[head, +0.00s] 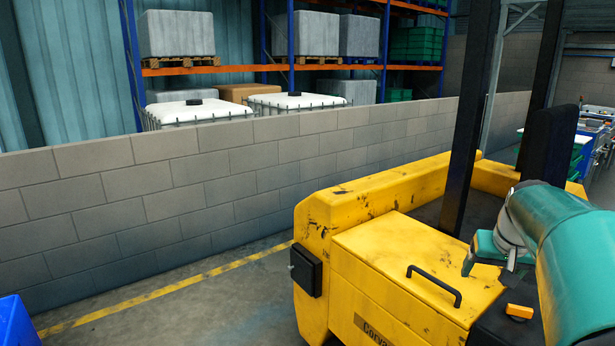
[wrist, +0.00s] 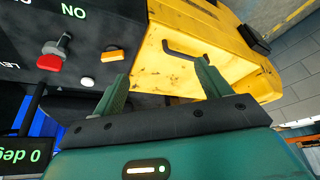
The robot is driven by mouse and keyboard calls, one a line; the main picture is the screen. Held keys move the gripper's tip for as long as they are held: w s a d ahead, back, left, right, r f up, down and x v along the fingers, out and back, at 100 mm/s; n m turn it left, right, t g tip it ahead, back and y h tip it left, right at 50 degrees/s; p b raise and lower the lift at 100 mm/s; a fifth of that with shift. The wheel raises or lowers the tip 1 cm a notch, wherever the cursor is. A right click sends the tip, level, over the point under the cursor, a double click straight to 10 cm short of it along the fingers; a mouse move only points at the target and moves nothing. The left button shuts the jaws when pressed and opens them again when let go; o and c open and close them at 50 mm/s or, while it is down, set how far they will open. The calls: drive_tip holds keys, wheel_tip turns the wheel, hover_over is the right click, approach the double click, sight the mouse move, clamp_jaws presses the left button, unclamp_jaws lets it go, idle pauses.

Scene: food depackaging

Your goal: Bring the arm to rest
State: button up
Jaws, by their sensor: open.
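My gripper (wrist: 162,72) is open and empty in the wrist view, its two green fingers spread apart. Past the fingers lie the yellow machine's top (wrist: 180,68) and its black handle (wrist: 184,50); I cannot tell how far off they are. In the head view my teal arm comes in from the right edge, over the right side of the yellow machine (head: 400,262). A teal end part of it shows beside the machine's black panel; the fingers are not clear there.
A black control panel (wrist: 98,22) carries a red-knobbed lever (wrist: 52,60), an orange button (wrist: 113,54) and lit lettering. A display (wrist: 25,155) reads "0 deg". A grey block wall (head: 180,185) runs behind the machine. Bare floor (head: 215,305) lies left of it, with a blue container (head: 15,322) at the corner.

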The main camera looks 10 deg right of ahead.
drive_tip(key=a+n, duration=0.2)
drive_tip(key=a, duration=0.9)
drive_tip(key=s+a+f+n, duration=0.1)
drive_tip(key=s+a, duration=0.3)
drive_tip(key=a, duration=0.3)
drive_tip(key=s+a+f+n+t+y, duration=0.1)
drive_tip(key=s+a+f, duration=0.1)
drive_tip(key=s+a, duration=0.2)
drive_tip(key=s+a+f+n+y, duration=0.1)
drive_tip(key=s+a, duration=0.3)
drive_tip(key=a, duration=0.7)
drive_tip(key=shift+s+f+n, duration=0.15)
drive_tip(key=shift+f+n, duration=0.25)
drive_tip(key=shift+n, duration=0.1)
drive_tip(key=c, duration=0.9)
drive_tip(key=shift+d, duration=0.15)
